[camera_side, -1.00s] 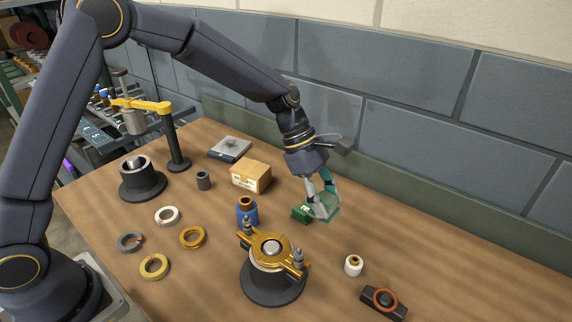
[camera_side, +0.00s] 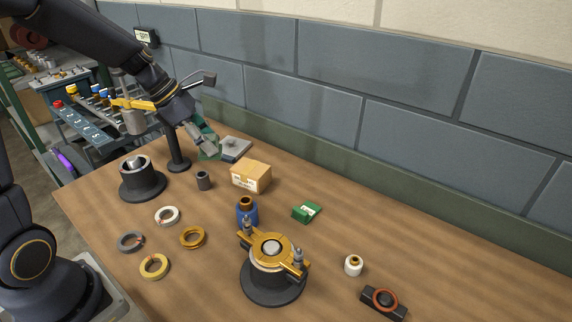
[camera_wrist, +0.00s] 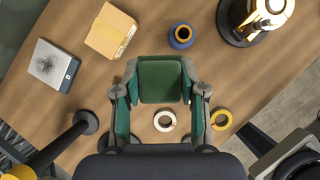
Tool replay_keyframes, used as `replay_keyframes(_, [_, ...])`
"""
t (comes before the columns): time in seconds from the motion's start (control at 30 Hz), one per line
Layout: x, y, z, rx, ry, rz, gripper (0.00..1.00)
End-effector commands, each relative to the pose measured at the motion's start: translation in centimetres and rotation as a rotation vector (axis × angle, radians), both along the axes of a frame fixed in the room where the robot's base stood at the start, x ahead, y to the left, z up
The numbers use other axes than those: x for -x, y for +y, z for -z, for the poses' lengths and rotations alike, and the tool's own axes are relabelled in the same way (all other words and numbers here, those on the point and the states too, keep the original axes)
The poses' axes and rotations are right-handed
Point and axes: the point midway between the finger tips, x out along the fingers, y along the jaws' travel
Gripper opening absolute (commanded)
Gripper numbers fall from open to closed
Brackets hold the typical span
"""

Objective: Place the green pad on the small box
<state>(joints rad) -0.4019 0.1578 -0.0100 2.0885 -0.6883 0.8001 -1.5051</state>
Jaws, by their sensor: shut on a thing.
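My gripper (camera_side: 204,146) is at the upper left of the side view, raised near the grey flat device. It is shut on the green pad (camera_wrist: 160,80), a dark green square between the two fingers in the wrist view. In the side view the pad (camera_side: 209,150) is partly hidden by the fingers. The small cardboard box (camera_side: 251,177) stands on the table, right of and below my gripper in the side view. It also shows in the wrist view (camera_wrist: 111,31), to the upper left of the pad, apart from it.
A grey flat device (camera_side: 235,149) lies behind the box. A post with a yellow arm (camera_side: 176,145) stands left of my gripper. A blue bottle (camera_side: 247,212), a green labelled pack (camera_side: 306,212), a gold-topped fixture (camera_side: 272,265) and several rings stand in front. The right rear table is clear.

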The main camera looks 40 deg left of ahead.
Motion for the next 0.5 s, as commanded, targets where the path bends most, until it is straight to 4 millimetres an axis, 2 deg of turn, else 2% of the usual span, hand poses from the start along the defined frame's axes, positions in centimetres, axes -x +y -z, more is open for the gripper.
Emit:
replay_keyframes(0.13, [-2.2, 0.7, 1.0, 0.002, 0.003, -0.012, 0.05])
replay_keyframes(0.37, [-8.4, 1.4, 3.8, 0.0, 0.002, -0.008, 0.05])
replay_keyframes(0.5, [-11.0, 1.6, 6.6, 0.003, 0.004, -0.01, 0.05])
